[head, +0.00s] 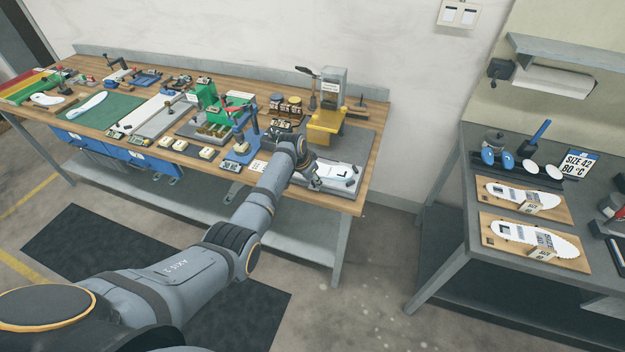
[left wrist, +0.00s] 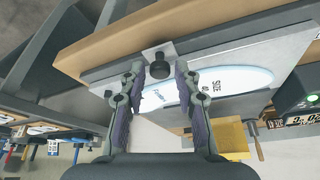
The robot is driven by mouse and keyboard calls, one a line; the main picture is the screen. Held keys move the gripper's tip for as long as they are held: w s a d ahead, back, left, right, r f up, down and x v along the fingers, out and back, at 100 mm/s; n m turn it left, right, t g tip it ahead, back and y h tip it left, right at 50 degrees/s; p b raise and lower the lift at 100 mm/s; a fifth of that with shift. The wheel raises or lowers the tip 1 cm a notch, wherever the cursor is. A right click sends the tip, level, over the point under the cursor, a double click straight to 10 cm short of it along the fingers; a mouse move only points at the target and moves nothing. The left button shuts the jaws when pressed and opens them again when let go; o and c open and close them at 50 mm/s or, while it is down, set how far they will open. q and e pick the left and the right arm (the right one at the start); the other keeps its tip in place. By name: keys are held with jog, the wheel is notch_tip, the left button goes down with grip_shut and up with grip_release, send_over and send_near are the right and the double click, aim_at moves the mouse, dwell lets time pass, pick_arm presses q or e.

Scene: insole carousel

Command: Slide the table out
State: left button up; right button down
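The sliding table (head: 352,187) is a light metal plate at the foot of the yellow press (head: 326,128), near the right end of the wooden bench. A white insole marked L lies on it. In the left wrist view the table (left wrist: 285,62) shows with the white and blue insole (left wrist: 236,78) on it. A dark round knob (left wrist: 160,68) sits on a bracket at its edge. My left gripper (left wrist: 159,78) is open, its fingertips on either side of the knob with gaps visible. In the head view the left gripper (head: 314,181) is at the table's near left side.
The wooden bench (head: 375,150) is crowded with fixtures to the left of the press. A grey side table (head: 465,262) at right carries two boards with insoles (head: 520,238). Open floor lies between the two.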

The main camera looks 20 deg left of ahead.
pick_arm(q)
jog(key=shift+o, duration=0.6)
jog(key=shift+r, duration=0.25)
jog(key=v, duration=1.1)
jog(key=shift+a+r, duration=0.15)
jog(key=shift+r, duration=0.1)
pick_arm(e)
jog(key=shift+s+d, duration=0.15)
pick_arm(q)
jog(key=shift+s, duration=0.15)
